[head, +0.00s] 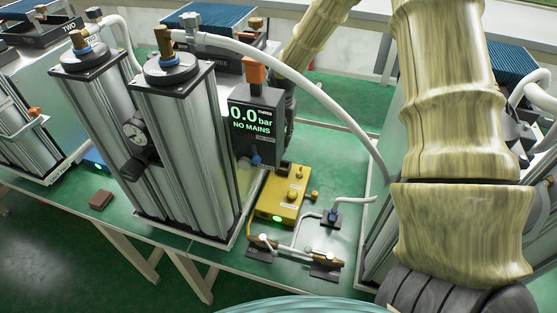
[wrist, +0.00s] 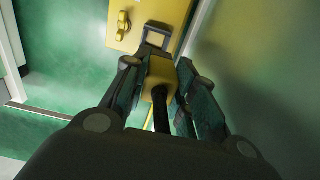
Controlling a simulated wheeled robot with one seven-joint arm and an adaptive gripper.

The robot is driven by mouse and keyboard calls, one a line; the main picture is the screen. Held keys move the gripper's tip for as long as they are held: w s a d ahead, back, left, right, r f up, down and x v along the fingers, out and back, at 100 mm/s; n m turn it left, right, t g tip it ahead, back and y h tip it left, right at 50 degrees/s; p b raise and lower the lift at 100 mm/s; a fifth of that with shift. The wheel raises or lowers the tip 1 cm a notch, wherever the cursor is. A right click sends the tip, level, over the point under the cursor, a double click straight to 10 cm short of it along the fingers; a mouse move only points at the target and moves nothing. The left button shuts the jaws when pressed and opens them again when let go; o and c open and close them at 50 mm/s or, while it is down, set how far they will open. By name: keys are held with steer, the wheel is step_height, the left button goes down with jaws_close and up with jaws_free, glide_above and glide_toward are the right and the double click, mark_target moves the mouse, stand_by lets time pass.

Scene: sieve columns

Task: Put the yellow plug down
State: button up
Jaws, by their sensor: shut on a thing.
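The yellow plug (wrist: 160,76) is between the two fingers of my gripper (wrist: 157,66) in the wrist view, and the fingers are shut on it. A black cable (wrist: 161,112) runs from the plug back toward my wrist. A grey, frame-like end lies just beyond the plug, in front of a yellow box (wrist: 150,18); I cannot tell whether they touch. In the head view the yellow box (head: 281,199) sits on the green bench with a green light on its front.
Two silver columns (head: 187,150) and a display (head: 254,122) reading "0.0 bar NO MAINS" stand left of the box. A white hose (head: 318,75) arches over. Bare green bench (head: 335,150) shows behind.

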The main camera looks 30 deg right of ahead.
steer(key=shift+s+f, duration=0.15)
steer(key=shift+f, duration=0.2)
steer(key=f, duration=0.1)
steer(key=f+p, duration=0.1)
steer(key=f, duration=0.1)
steer(key=f+p, duration=0.1)
steer(key=shift+s+d+f, duration=0.2)
steer(key=shift+d+f, duration=0.05)
steer(key=shift+s+f, duration=0.25)
steer(key=shift+s, duration=0.15)
steer(key=shift+f+p, duration=0.35)
steer(key=shift+p, duration=0.1)
steer(key=shift+w+f, duration=0.2)
steer(key=shift+f, duration=0.8)
steer(key=shift+s+f+p, duration=0.1)
steer(key=shift+f+p, duration=0.1)
steer(key=shift+p, duration=0.1)
